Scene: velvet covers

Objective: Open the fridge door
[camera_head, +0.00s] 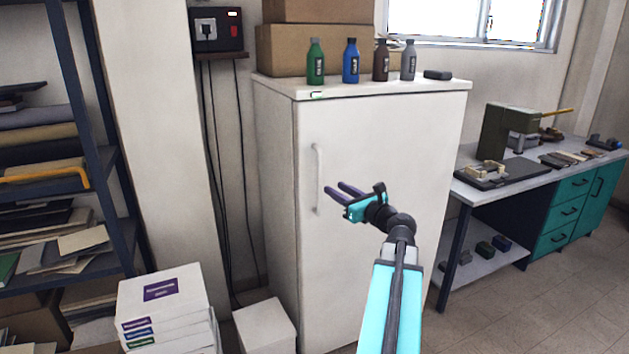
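A white fridge (385,135) stands upright in the middle of the head view. Its door is shut, with a pale vertical handle (317,178) near the door's left edge. My gripper (336,190) is in front of the door, a little to the right of the handle in the picture, with its two dark fingers pointing left. The fingers are apart with nothing between them. I cannot tell the exact depth gap to the handle, but the fingers do not appear to be around it.
Several bottles (351,62) and cardboard boxes (284,47) stand on the fridge. A white box stack (165,305) and a small white box (264,326) sit at the lower left. Shelves (70,130) are left; a workbench (540,170) is right. Floor (520,310) is clear at lower right.

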